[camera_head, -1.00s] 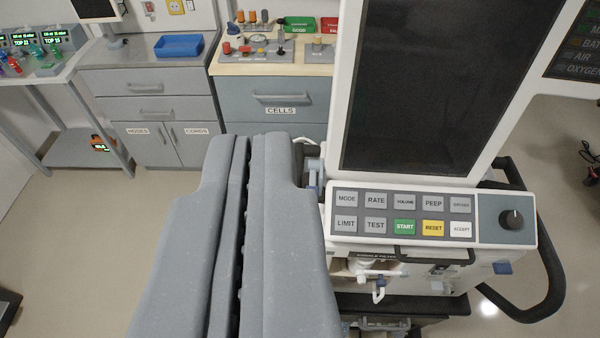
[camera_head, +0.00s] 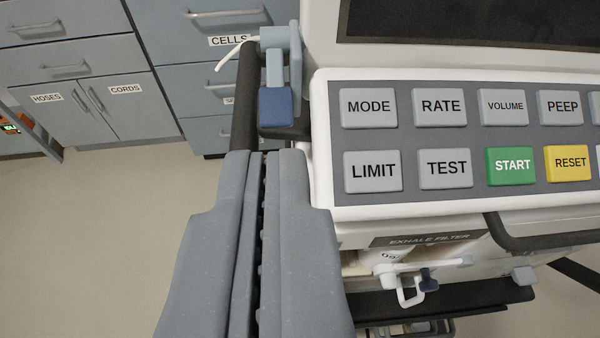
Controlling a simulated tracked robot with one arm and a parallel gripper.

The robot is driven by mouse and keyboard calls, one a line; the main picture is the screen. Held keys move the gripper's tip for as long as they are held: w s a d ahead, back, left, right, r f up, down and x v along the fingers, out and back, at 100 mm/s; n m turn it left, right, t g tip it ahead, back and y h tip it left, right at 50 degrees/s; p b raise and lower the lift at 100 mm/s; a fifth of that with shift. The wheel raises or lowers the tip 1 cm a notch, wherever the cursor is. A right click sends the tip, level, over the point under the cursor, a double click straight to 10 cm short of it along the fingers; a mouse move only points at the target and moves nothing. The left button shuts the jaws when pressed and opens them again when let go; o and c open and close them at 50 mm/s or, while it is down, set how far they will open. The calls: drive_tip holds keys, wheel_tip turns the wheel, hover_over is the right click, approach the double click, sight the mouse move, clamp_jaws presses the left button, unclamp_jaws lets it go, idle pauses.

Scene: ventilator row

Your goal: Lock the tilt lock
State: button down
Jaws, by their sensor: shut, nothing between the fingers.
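A lever with a dark blue end (camera_head: 277,106) hangs from a light blue-grey bracket (camera_head: 294,48) at the left side of the ventilator's screen. It looks like the tilt lock, but no label on it shows. The lever points down in the picture. My gripper (camera_head: 264,154) is shut and empty, with its tips just below the blue end in the picture. I cannot tell whether they touch it. The ventilator's screen (camera_head: 440,22) is dark and only its lower edge shows.
The button panel (camera_head: 330,140) stands close to the right of my gripper. A dark rail (camera_head: 244,95) runs beside the lever. Below the panel are the exhale filter label (camera_head: 428,239) and a small white hook (camera_head: 410,292). Grey cabinets (camera_head: 70,75) stand behind; open floor lies left.

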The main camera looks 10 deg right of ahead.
drive_tip(key=p, duration=0.1)
hover_over(276, 127)
drive_tip(key=s, duration=0.3)
wheel_tip(276, 127, down, 4)
drive_tip(key=r, duration=0.1)
drive_tip(key=shift+w+a+f+p, duration=0.1)
drive_tip(key=shift+w+f+p, duration=0.1)
drive_tip(key=shift+f, duration=0.45)
drive_tip(key=shift+w+a+f+p, duration=0.1)
drive_tip(key=shift+f+p, duration=0.05)
drive_tip(key=shift+f, duration=0.45)
drive_tip(key=shift+w+f, duration=0.45)
drive_tip(key=shift+f, duration=0.35)
wheel_tip(276, 127, down, 2)
drive_tip(key=shift+w+d+t+b, duration=0.15)
drive_tip(key=shift+t+b, duration=0.35)
drive_tip(key=shift+b, duration=0.75)
drive_tip(key=shift+f+t+b, duration=0.3)
drive_tip(key=shift+t+b, duration=0.4)
drive_tip(key=shift+b, duration=0.45)
